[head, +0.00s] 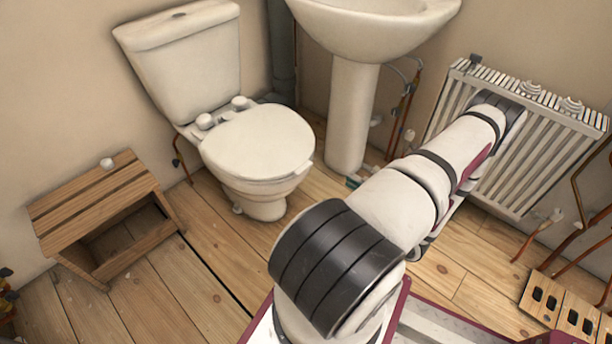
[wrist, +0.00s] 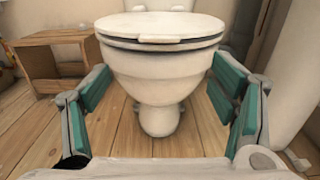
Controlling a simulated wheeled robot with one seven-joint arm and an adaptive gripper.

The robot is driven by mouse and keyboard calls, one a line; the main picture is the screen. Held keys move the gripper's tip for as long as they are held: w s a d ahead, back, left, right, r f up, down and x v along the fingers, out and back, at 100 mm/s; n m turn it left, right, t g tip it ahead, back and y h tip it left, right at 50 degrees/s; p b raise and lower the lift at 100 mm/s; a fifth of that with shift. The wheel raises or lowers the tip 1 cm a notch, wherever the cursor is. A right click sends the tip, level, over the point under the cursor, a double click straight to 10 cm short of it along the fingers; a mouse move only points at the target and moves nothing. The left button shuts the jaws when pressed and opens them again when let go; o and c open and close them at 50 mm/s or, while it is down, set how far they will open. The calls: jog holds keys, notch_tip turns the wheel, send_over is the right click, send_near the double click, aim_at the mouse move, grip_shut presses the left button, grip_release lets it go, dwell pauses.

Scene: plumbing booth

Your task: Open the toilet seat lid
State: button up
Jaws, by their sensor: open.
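The white toilet stands against the back wall, with its lid (head: 258,142) lying flat and closed over the bowl (head: 262,190). A small tab (head: 304,167) sticks out at the lid's front edge. In the wrist view the lid (wrist: 160,30) is at the top middle, seen from the front, with a tab (wrist: 159,39) at its near edge. My gripper (wrist: 160,95) is open and empty, its teal-padded fingers apart to the left and right of the bowl in the picture. The fingertips sit lower than the lid in this view.
A wooden step stool (head: 100,215) stands left of the toilet. A pedestal sink (head: 352,115) is to its right, with pipes beside it. A white radiator (head: 515,140) is at the right wall. Plank floor (head: 215,285) is clear in front of the toilet.

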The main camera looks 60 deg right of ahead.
aim_at(306, 169)
jog(key=b+x, duration=0.3)
jog(key=x, duration=1)
jog(key=shift+w+r, duration=0.15)
jog(key=c, duration=1.7)
jog(key=shift+r, duration=0.15)
